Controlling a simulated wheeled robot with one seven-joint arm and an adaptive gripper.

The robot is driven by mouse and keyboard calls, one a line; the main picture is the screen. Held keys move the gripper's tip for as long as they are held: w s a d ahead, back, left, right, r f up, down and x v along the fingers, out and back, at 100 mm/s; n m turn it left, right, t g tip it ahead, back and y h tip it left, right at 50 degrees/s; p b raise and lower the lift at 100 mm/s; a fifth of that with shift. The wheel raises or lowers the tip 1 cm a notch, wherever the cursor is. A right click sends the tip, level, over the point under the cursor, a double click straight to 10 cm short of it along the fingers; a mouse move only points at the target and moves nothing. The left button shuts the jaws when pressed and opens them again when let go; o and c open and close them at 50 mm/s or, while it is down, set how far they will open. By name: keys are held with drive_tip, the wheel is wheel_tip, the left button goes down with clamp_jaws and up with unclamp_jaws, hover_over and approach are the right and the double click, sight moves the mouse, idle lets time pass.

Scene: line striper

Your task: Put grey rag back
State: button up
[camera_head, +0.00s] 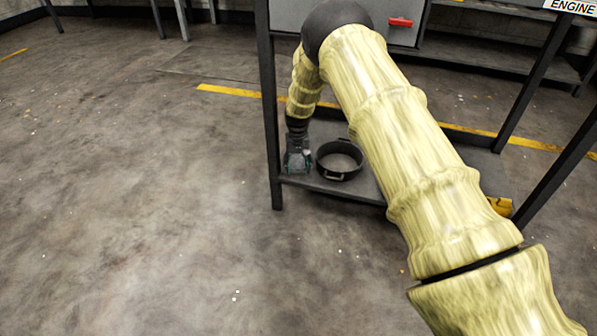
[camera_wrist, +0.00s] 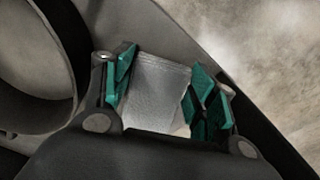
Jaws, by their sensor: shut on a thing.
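My gripper (camera_head: 297,163) reaches down to the lower shelf (camera_head: 362,187) of a dark metal stand, just left of a round black pan. In the wrist view my gripper (camera_wrist: 160,95) has green finger pads on both sides of a pale grey rag (camera_wrist: 157,88). The fingers are shut on the rag, which lies low over the grey shelf (camera_wrist: 190,30). I cannot tell whether it touches the shelf. In the head view the rag is mostly hidden by the gripper.
The black two-handled pan (camera_head: 340,174) stands close right of my gripper; its rim (camera_wrist: 78,50) fills the left of the wrist view. Stand legs (camera_head: 270,120) rise at the shelf corners. A yellow object (camera_head: 501,206) sits at the right. Open floor (camera_head: 130,200) lies left.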

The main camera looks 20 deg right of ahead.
sight(298, 166)
drive_tip(key=shift+f, duration=0.3)
drive_tip(key=o, duration=0.7)
drive_tip(key=shift+f, duration=0.1)
drive_tip(key=shift+c, duration=0.2)
wheel_tip(298, 166, up, 8)
drive_tip(key=p, duration=0.4)
drive_tip(key=shift+s+f, duration=0.1)
